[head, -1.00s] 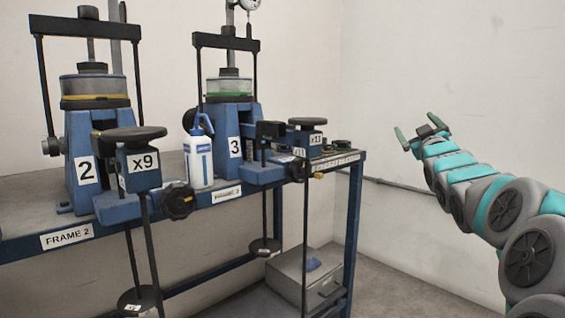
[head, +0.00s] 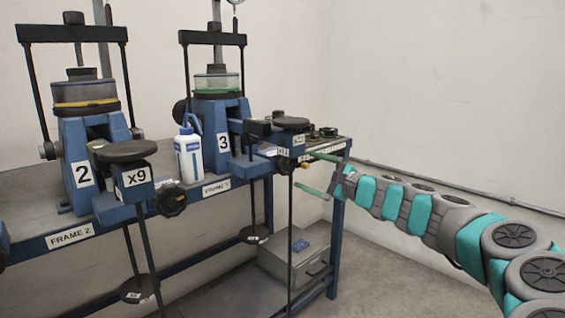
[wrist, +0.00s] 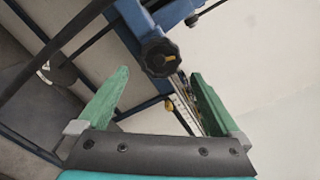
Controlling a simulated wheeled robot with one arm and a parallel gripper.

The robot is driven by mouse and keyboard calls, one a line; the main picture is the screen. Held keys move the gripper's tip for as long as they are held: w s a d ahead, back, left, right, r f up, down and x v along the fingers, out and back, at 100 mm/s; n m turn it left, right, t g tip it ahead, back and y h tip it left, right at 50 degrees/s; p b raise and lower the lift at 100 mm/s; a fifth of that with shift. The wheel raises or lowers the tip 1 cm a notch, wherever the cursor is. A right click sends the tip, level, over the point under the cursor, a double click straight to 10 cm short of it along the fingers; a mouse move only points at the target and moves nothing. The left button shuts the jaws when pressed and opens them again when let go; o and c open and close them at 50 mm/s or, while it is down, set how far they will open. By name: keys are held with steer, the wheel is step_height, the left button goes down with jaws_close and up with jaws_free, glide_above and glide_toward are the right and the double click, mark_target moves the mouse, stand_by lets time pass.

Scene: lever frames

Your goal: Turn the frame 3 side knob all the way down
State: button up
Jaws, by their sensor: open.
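Frame 3 (head: 223,140) is a blue loading frame on the bench, with a white 3 label. In the head view the frame 3 knob (head: 285,164) is small and dark, at the front end of the frame's arm, just left of my fingers. My gripper (head: 306,170) is open, with green fingers, reaching in from the right. The wrist view also shows my gripper (wrist: 160,74) empty. I see no contact with the knob.
Frame 2 (head: 82,172) with its own black knob (head: 171,199) stands at left. A white and blue bottle (head: 189,152) stands between the frames. Thin hanger rods (head: 291,230) hang below the arms. A grey box (head: 295,258) sits below. Space at right is free.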

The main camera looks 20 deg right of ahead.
mark_target(287, 164)
steer(key=x, duration=0.9)
steer(key=shift+f, duration=0.1)
jaws_close()
stand_by(0.4)
